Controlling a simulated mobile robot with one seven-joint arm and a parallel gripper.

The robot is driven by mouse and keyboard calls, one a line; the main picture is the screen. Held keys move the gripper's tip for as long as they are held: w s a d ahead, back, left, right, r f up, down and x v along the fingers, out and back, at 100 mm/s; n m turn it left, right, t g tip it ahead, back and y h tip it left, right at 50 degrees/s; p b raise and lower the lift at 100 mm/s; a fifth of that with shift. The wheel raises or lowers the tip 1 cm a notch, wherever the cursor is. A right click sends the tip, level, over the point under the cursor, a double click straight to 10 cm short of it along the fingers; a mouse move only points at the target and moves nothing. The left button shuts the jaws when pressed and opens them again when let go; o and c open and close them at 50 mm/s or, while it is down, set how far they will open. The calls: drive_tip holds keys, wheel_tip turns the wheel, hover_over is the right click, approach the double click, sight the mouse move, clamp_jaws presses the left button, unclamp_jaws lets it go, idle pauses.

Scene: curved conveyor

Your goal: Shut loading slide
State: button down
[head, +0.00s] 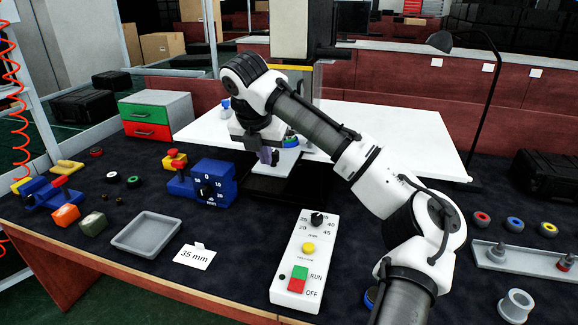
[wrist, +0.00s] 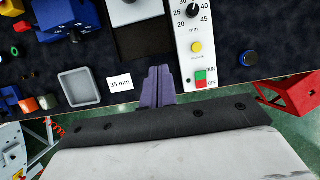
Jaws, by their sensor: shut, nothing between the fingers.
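The loading slide (head: 284,163) shows in the head view as a light plate on a dark base at the front of the machine, partly hidden by my arm. In the wrist view, a pale plate (wrist: 130,10) lies at the far end of a dark bed (wrist: 130,42). My gripper (head: 270,157) has purple fingers pointing down, beside or over the slide's left part in the head view. In the wrist view my gripper (wrist: 158,70) is shut and empty, near the bed's front end. I cannot tell whether it touches the slide.
A control box (head: 302,262) with a knob and RUN/OFF buttons stands in front of the machine. A blue gauge block (head: 208,184), a grey tray (head: 147,235) and a "35 mm" card (head: 194,256) are to the left. A grey rack (head: 528,260) stands right.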

sight(279, 180)
drive_tip(key=p+x, duration=0.2)
drive_tip(key=x, duration=0.7)
drive_tip(key=shift+w+d+f, duration=0.1)
drive_tip(key=shift+d+f, duration=0.05)
drive_tip(key=shift+f, duration=0.2)
drive_tip(key=shift+w+d+p, duration=0.2)
drive_tip(key=shift+w+p, duration=0.15)
drive_tip(key=shift+w, duration=0.25)
drive_tip(key=shift+w+d+p, duration=0.2)
drive_tip(key=shift+w+p, duration=0.1)
drive_tip(key=shift+w, duration=0.35)
drive_tip(key=shift+w+d+f, duration=0.1)
drive_tip(key=shift+w+d, duration=0.1)
drive_tip(key=shift+w, duration=0.5)
